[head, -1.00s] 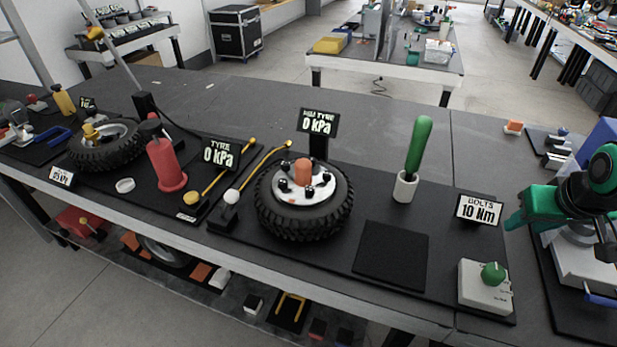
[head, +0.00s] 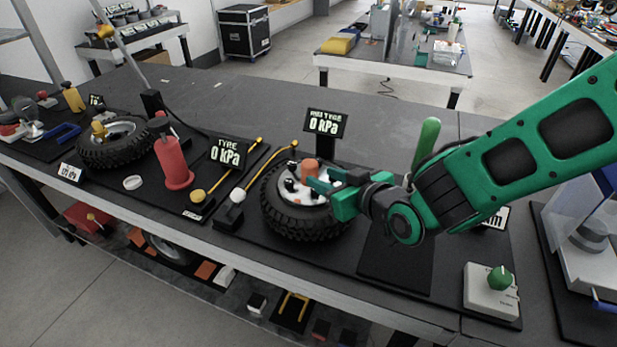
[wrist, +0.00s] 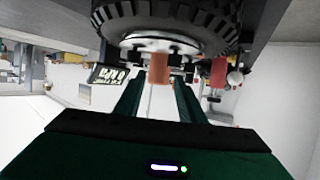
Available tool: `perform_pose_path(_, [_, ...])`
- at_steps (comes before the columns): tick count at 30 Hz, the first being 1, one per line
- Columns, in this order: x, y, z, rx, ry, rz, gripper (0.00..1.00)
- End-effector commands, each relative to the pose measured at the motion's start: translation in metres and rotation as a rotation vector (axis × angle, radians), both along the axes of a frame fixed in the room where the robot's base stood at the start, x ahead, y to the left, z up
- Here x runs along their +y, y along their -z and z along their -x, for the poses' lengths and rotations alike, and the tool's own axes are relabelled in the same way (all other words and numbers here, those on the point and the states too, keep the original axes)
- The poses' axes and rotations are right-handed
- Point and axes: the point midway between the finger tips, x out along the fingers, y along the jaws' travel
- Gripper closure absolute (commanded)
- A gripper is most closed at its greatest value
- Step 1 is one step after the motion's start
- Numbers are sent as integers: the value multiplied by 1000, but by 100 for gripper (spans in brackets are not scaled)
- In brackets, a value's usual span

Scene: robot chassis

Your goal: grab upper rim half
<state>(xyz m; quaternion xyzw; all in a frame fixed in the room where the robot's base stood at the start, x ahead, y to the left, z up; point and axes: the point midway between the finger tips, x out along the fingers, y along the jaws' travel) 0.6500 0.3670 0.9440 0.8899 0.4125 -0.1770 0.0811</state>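The upper rim half (head: 297,194) is a white disc with black bolt heads and an orange knob (head: 310,171). It sits in the black tyre (head: 290,224) on the middle mat, partly hidden by my gripper. My gripper (head: 326,192) comes in from the right, low over the rim's right side. In the wrist view the rim half (wrist: 150,42) and its orange knob (wrist: 159,68) show ahead of my gripper (wrist: 158,82). The two fingers are spread, with the knob in line with the gap between them. I cannot tell whether they touch it.
A display reading 0 kPa (head: 325,123) stands behind the tyre. A green-handled tool (head: 426,140) stands behind my arm. A box with a green dial (head: 491,292) is at front right. A red pump (head: 172,163) and a second tyre (head: 115,151) are left.

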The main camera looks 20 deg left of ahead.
Motion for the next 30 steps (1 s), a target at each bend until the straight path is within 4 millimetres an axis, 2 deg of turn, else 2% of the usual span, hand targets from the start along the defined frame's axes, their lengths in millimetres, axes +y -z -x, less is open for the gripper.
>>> perform_pose_path(3, [11, 6, -9, 2, -1, 0, 64])
perform_pose_path(11, [21, 10, -19, 0, 2, 1, 64])
perform_pose_path(21, [52, 22, -46, 1, 1, 0, 64])
perform_pose_path(30, [54, 23, -49, 0, 2, 1, 64])
